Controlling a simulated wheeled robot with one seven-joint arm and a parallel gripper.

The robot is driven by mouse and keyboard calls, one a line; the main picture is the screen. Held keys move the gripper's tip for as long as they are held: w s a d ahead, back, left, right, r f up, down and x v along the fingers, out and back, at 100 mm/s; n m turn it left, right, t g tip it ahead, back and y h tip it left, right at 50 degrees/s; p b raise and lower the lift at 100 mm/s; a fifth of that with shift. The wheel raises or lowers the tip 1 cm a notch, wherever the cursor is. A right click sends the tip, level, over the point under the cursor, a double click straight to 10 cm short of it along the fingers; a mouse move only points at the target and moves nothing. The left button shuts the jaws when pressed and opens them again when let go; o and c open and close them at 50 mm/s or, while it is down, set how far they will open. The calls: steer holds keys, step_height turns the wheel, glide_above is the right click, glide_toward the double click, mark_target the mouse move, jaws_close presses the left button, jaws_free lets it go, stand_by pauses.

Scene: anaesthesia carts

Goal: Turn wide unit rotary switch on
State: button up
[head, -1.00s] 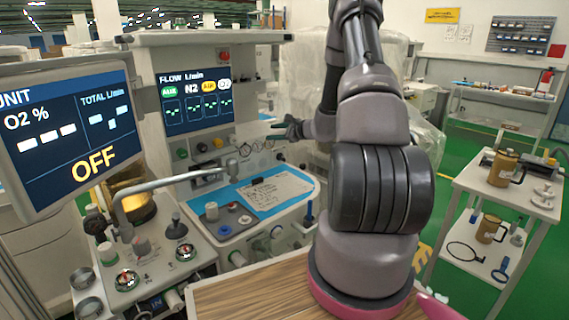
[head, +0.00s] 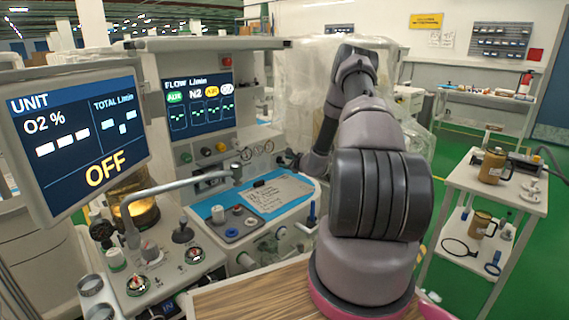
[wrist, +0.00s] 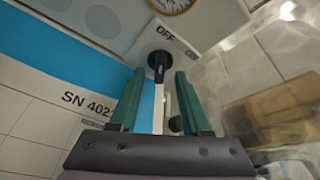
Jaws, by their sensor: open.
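The rotary switch (wrist: 158,62) is a dark knob with a downward-pointing handle, on a pale panel just below a printed OFF label (wrist: 165,33) in the wrist view. My gripper (wrist: 158,74) is open, its two green fingers pointing toward the knob, one on each side of the handle in the picture. I cannot tell how deep the fingertips reach or whether they touch it. In the head view my gripper (head: 291,160) is small and dark at the front panel of the wide unit, and the switch cannot be made out. The unit's screen (head: 80,138) reads OFF.
A blue mat with a paper sheet (head: 272,195) lies on the unit's worktop. A round gauge (wrist: 172,4) sits above the switch. A bent metal pipe (head: 180,188) crosses the worktop at left. A white trolley (head: 500,190) with jugs stands at right.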

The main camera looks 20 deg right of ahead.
steer(key=shift+w+a+f, duration=0.1)
steer(key=shift+w+f, duration=0.1)
steer(key=shift+w, duration=0.45)
jaws_close()
steer(key=m, duration=0.1)
steer(key=m+g+y, duration=0.1)
steer(key=shift+d+m, duration=0.2)
steer(key=shift+m, duration=0.2)
steer(key=shift+w+d+m+g+y, duration=0.1)
steer(key=shift+m+g+y, duration=0.05)
steer(key=shift+m+y, duration=0.4)
steer(key=shift+d+m+g+y, duration=0.1)
steer(key=shift+m+g+y, duration=0.05)
steer(key=shift+m+y, duration=0.4)
steer(key=m+y, duration=0.1)
steer(key=m, duration=0.1)
steer(key=m+y, duration=0.1)
steer(key=m, duration=0.1)
steer(key=shift+d+g+y, duration=0.2)
steer(key=shift+g+y, duration=0.1)
steer(key=shift+y, duration=0.1)
steer(key=shift+m, duration=0.4)
